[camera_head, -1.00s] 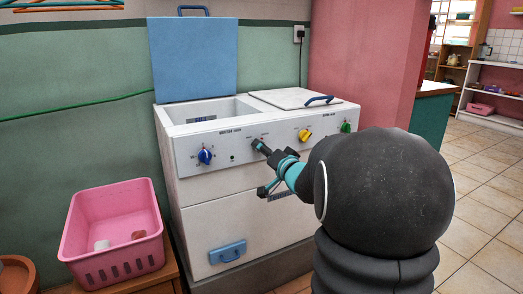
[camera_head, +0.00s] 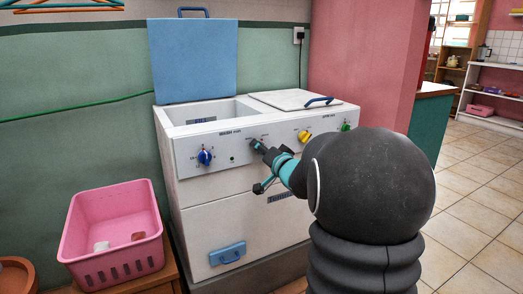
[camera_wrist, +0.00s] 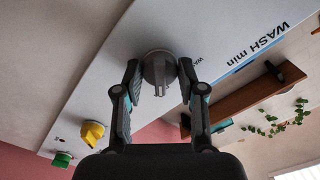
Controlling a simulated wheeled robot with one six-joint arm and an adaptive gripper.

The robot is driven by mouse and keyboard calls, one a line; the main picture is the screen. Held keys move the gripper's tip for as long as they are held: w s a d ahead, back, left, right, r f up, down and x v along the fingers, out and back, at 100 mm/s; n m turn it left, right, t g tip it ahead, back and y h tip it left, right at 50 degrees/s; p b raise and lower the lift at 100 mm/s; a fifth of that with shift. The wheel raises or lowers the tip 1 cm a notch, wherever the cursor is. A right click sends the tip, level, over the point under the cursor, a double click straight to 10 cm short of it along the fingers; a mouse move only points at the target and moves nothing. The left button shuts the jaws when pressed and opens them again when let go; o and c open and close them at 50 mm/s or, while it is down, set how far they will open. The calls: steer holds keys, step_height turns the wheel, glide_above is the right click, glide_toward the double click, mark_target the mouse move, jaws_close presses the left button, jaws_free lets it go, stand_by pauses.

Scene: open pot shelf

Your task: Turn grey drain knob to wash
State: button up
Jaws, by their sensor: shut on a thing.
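The grey drain knob (camera_wrist: 158,66) is on the white front panel (camera_head: 220,155) of the twin-tub washer. In the wrist view it sits between the two fingers of my gripper (camera_wrist: 160,78), which are shut on it. I cannot read which label the knob points to. A "WASH min" label shows beside it in the wrist view.
A blue knob (camera_head: 205,157) is left on the panel; a yellow knob (camera_head: 304,136) and a green knob (camera_head: 346,127) are right. The blue tub lid (camera_head: 193,60) stands open. A pink basket (camera_head: 112,232) stands at the left. Tiled floor is free at the right.

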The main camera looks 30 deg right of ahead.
steer(key=shift+n+b, duration=2.6)
steer(key=shift+n, duration=6.3)
steer(key=o, duration=1.1)
steer(key=shift+o, duration=0.2)
